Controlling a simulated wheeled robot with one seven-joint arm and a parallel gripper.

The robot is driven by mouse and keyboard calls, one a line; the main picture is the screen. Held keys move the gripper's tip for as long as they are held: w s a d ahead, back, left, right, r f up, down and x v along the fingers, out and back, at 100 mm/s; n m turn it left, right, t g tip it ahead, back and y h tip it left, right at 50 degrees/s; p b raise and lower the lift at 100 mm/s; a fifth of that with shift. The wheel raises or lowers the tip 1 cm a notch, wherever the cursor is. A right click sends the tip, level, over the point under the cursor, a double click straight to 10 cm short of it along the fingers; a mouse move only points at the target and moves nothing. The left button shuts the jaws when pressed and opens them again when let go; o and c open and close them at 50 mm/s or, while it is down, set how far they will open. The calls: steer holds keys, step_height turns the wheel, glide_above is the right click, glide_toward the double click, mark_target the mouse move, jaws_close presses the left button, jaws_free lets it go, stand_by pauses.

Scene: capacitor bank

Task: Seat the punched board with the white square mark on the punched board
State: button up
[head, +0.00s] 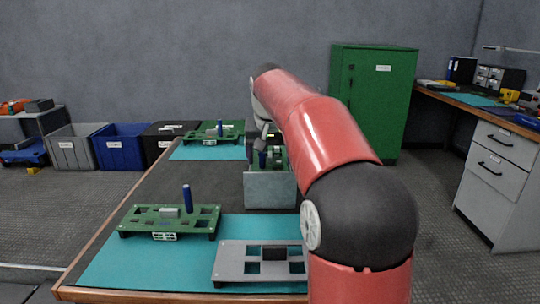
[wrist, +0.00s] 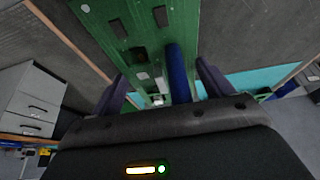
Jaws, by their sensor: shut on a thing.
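My gripper (wrist: 163,85) is shut on a green punched board (wrist: 130,30) with a blue post (wrist: 178,72); the post is close to the right finger. A small whitish square shows on this board between the fingers. In the head view my arm hides most of the gripper, and the green board (head: 278,158) shows at the grey box. A second green punched board (head: 190,218) with a blue post stands on the near teal mat, left. A grey punched board (head: 234,262) with a dark block lies right of it. Another green punched board (head: 228,136) stands on the far mat.
The open grey box (head: 268,190) stands mid-table beneath my gripper. The dark table top (head: 170,183) is clear left of it. Grey, blue and black bins (head: 122,150) stand on the floor at left. A green cabinet (head: 385,100) is behind; a desk (head: 490,175) is at right.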

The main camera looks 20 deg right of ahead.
steer(key=o, duration=1)
